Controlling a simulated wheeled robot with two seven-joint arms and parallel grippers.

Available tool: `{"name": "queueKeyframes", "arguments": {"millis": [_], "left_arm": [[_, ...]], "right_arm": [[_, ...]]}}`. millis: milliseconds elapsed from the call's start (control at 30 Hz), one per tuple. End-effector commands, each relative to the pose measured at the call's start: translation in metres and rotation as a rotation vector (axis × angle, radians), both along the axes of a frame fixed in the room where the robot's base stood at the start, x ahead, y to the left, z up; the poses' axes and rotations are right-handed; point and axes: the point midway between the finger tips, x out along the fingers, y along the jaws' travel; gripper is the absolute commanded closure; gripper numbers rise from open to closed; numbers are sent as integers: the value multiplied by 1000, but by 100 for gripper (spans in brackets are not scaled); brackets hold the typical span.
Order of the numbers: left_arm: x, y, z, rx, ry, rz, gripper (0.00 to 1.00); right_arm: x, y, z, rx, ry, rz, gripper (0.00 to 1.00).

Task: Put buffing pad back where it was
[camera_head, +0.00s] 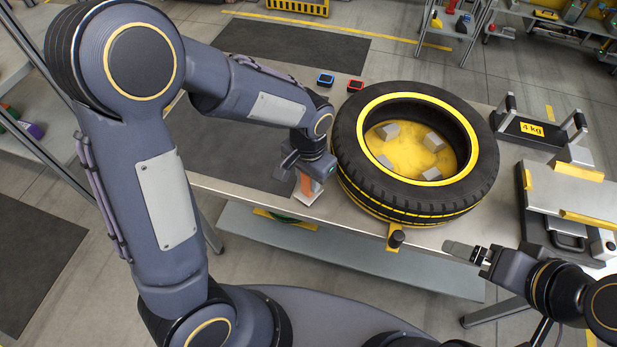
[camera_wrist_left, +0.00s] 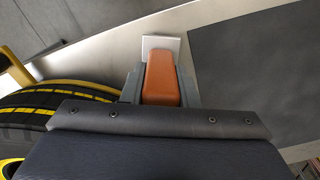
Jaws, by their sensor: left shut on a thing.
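The buffing pad (camera_head: 306,188) has an orange-brown block handle and a pale, flat base. It is at the front edge of the metal table, just left of the tyre. My left gripper (camera_head: 303,179) points down and is shut on the handle. In the left wrist view the orange handle (camera_wrist_left: 161,80) sits between the two grey fingers, and the white base (camera_wrist_left: 160,43) shows beyond it. The base looks to be at the tabletop, but I cannot tell whether it touches. My right gripper (camera_head: 463,250) is at the lower right, empty in front of the table; its jaw gap is not clear.
The large black tyre (camera_head: 350,150) with a yellow rim stands close right of the left gripper. A dark mat (camera_head: 225,150) covers the table's left part. Blue (camera_head: 325,80) and red (camera_head: 355,86) small items lie behind.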

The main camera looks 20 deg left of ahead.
Motion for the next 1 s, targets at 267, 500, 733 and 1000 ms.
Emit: {"name": "queueKeyframes", "arguments": {"millis": [267,500,733,1000], "left_arm": [[0,0,-3,-1,-2,0,100],[0,0,-6,-1,-2,0,63],[0,0,-6,0,-1,0,51],[0,0,4,-2,-4,0,51]], "right_arm": [[0,0,0,0,0,0,6],[0,0,-3,0,0,0,6],[0,0,-3,0,0,0,6],[0,0,1,0,0,0,6]]}}
